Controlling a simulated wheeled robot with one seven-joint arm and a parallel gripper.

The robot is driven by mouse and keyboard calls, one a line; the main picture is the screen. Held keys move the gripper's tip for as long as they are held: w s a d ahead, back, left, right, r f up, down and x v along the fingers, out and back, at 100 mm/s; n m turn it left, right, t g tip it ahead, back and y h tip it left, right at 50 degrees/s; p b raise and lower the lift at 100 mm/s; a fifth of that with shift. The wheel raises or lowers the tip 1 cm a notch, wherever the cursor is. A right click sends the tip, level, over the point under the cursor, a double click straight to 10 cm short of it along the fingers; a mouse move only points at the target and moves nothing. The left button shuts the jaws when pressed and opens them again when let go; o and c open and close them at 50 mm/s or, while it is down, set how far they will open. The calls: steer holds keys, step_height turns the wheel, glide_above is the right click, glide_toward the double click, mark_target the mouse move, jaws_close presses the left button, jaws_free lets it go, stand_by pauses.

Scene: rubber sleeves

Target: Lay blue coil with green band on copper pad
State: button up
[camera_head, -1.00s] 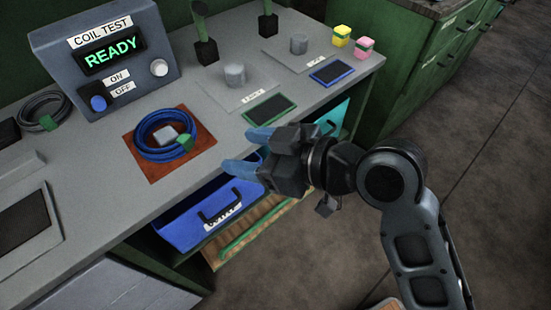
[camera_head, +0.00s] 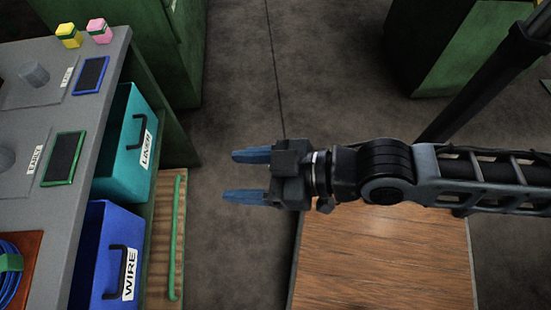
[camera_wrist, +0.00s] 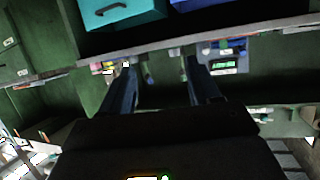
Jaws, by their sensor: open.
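The blue coil with the green band (camera_head: 10,264) shows only in part at the lower left edge of the head view. It lies on the copper pad (camera_head: 27,258) on the grey bench top; most of both is cut off by the frame. My gripper (camera_head: 243,176) has two blue fingers spread apart with nothing between them. It is out over the floor to the right of the bench, well away from the coil. In the wrist view the two dark fingers (camera_wrist: 163,90) also stand apart and empty.
A teal drawer (camera_head: 122,160) and a blue drawer marked WIRE (camera_head: 93,262) stick out from the bench. A wooden table top (camera_head: 385,262) lies below my arm. Green-framed (camera_head: 64,158) and blue-framed (camera_head: 90,75) dark pads sit on the bench. Floor is free between.

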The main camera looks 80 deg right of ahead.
steer(key=r+v, duration=0.1)
steer(key=v, duration=0.8)
steer(key=shift+d+r+t+h, duration=0.15)
steer(key=shift+t+h, duration=0.25)
steer(key=shift+s, duration=0.1)
stand_by(1.8)
